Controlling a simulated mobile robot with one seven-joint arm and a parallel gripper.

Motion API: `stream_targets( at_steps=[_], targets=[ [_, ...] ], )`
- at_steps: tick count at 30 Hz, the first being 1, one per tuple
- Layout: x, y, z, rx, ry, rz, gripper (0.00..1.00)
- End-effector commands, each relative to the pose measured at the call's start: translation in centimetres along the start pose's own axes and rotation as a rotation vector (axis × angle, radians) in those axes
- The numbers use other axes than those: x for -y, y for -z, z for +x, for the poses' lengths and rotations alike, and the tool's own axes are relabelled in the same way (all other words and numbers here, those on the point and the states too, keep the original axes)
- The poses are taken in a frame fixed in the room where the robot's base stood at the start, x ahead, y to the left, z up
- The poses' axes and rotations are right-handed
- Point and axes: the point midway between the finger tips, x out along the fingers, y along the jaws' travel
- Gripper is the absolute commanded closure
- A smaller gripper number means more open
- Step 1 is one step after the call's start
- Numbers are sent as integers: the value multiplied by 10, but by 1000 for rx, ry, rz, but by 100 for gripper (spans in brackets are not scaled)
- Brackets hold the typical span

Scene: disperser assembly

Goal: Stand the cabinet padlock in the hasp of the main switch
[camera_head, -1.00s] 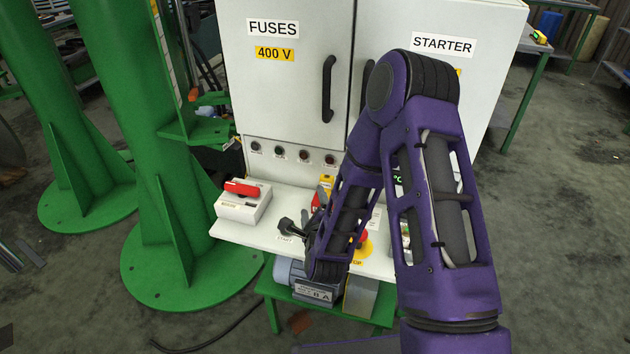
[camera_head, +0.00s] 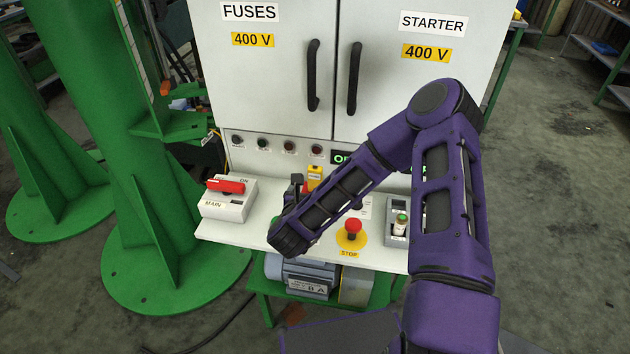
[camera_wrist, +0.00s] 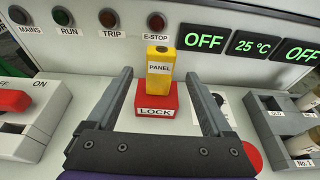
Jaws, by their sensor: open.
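A red block labelled LOCK (camera_wrist: 156,101) carries an upright yellow block labelled PANEL (camera_wrist: 160,68); this looks like the cabinet padlock and its seat. The yellow block also shows in the head view (camera_head: 315,176). The main switch (camera_head: 228,201) is a white box with a red handle, left of the lock; its edge shows in the wrist view (camera_wrist: 28,118). A small dark slot on its top may be the hasp. My gripper (camera_wrist: 160,74) is open and empty, one finger each side of the blocks in the wrist view. Their depth between the fingers is unclear.
A red STOP button (camera_head: 353,228) and a grey holder with fuse-like parts (camera_head: 397,222) stand right on the white shelf (camera_head: 265,236). The cabinet (camera_head: 270,80) rises behind, with a row of lamps. The shelf between switch and lock looks clear.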

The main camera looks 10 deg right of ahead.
Motion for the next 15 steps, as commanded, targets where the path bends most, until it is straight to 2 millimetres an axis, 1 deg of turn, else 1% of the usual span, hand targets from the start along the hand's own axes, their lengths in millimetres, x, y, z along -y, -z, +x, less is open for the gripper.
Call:
stream_targets(
  at_steps=[1, 3, 11, 15],
  targets=[
    [1, 0, 10, 2, 2, 0, 15],
    [0, 0, 20, 1, 1, -1, 15],
    [0, 0, 39, 1, 0, -2, 15],
    [1, 0, 60, 2, 1, -1, 15]
  ],
)
